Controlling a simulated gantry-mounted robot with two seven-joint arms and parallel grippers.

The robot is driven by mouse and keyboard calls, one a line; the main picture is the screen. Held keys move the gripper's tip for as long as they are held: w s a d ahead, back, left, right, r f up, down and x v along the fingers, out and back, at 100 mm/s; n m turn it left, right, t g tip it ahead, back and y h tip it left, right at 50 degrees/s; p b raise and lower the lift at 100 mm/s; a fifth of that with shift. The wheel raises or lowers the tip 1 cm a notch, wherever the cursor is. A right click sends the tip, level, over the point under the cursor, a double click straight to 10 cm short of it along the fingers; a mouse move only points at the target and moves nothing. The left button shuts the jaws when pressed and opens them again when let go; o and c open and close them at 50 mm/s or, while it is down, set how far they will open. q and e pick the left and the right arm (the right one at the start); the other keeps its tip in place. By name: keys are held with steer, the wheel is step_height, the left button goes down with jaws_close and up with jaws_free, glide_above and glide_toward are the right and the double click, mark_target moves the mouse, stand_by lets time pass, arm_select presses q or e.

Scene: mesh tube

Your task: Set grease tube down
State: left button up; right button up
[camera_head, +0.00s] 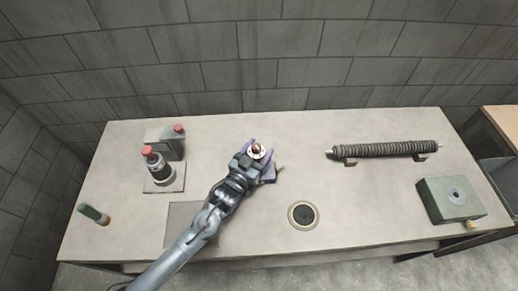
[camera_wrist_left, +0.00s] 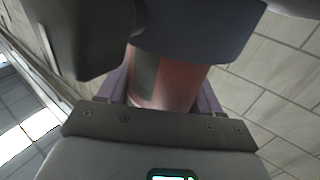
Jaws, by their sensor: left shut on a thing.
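My left gripper (camera_head: 258,152) is near the middle of the table, its purple fingers shut around a reddish tube that I take for the grease tube (camera_head: 257,149). From above I see only the tube's round end, pale with a dark red centre. In the left wrist view the held tube (camera_wrist_left: 185,82) shows a pinkish-red side with a grey stripe, between the purple fingers of the gripper (camera_wrist_left: 165,95). My gripper hides its lower end, so I cannot tell whether it touches the table. My right gripper is out of view.
A dark round disc (camera_head: 303,215) lies front centre. A ribbed roller (camera_head: 385,149) and green box (camera_head: 452,198) are at right.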

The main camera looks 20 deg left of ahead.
arm_select(q)
steer(key=o, duration=1.2)
steer(key=shift+c, duration=0.2)
steer(key=shift+f, duration=0.1)
